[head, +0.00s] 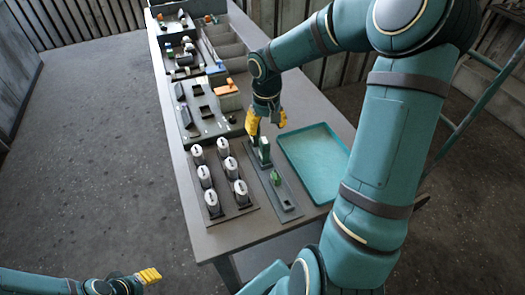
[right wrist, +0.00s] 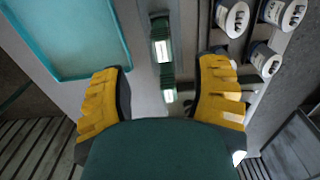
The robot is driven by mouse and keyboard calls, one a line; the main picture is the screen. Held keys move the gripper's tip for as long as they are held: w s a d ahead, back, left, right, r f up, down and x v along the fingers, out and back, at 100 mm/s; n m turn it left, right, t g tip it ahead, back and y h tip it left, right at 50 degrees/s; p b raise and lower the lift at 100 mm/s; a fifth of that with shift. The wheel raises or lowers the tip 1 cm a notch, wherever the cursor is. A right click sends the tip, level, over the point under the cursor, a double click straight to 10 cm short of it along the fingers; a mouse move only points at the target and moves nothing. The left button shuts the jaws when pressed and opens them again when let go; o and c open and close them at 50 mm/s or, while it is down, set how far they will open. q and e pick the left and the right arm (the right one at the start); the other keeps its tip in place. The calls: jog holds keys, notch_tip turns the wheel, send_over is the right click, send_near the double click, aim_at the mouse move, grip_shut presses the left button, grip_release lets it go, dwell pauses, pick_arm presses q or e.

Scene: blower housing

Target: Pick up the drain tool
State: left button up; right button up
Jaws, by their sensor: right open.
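One green tool (head: 264,150) is just under my right gripper (head: 267,121), and the other green tool (head: 275,177) is nearer the front. My right gripper is open and empty above the rack. In the right wrist view, a green tool with a pale face (right wrist: 168,92) shows between the spread yellow fingers (right wrist: 163,68), partly hidden by the gripper body. My left gripper (head: 148,275) is low at the left, away from the table.
A teal tray (head: 318,128) lies right of the rack and is empty. Left of the rack, a dark holder (head: 234,208) carries several white-topped cylinders (head: 223,146). Further back are trays of small parts and an orange block (head: 226,90). Bare table shows at the front edge.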

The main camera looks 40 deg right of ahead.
aim_at(265, 148)
jog(key=f, duration=0.5)
jog(key=f+b, duration=0.1)
jog(key=f, duration=0.3)
jog(key=shift+w+f, duration=0.2)
jog(key=shift+f, duration=0.15)
jog(key=shift+c, duration=0.2)
jog(key=c, duration=1)
